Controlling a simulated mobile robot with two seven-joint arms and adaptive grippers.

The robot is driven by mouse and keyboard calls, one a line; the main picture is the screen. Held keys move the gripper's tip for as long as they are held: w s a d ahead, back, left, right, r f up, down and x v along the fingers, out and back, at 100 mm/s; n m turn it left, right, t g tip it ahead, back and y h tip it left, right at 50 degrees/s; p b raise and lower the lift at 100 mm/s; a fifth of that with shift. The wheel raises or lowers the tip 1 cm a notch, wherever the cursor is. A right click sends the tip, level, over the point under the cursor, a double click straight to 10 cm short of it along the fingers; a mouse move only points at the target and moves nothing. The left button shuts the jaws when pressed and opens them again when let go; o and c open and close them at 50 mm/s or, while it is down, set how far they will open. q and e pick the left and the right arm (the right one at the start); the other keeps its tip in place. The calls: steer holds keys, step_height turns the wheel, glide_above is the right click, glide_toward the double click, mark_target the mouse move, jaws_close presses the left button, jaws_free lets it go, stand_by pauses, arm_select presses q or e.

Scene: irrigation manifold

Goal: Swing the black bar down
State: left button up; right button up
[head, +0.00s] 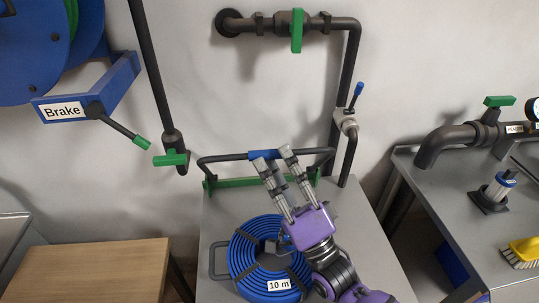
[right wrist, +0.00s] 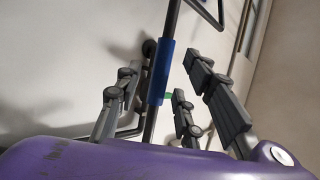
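The black bar (head: 225,157) is a U-shaped bar with a blue sleeve (head: 252,154) at its middle. It stands raised above a green strip (head: 232,182) at the back of the grey table. My right gripper (head: 273,155) reaches up from the lower right, its fingertips overlapping the blue sleeve in the head view. In the right wrist view the blue sleeve (right wrist: 161,75) lies between the spread fingers, with gaps showing on both sides. The right gripper is open and holds nothing. My left gripper is not in view.
A coiled blue hose (head: 243,262) labelled 10 m lies on the grey table (head: 212,215) below my right gripper. A pipe with a blue-tipped lever (head: 356,97) stands right of the bar. A green-handled valve (head: 171,159) hangs to the left. A wooden top (head: 95,268) is lower left.

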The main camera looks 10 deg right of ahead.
steer(key=shift+v, duration=2.3)
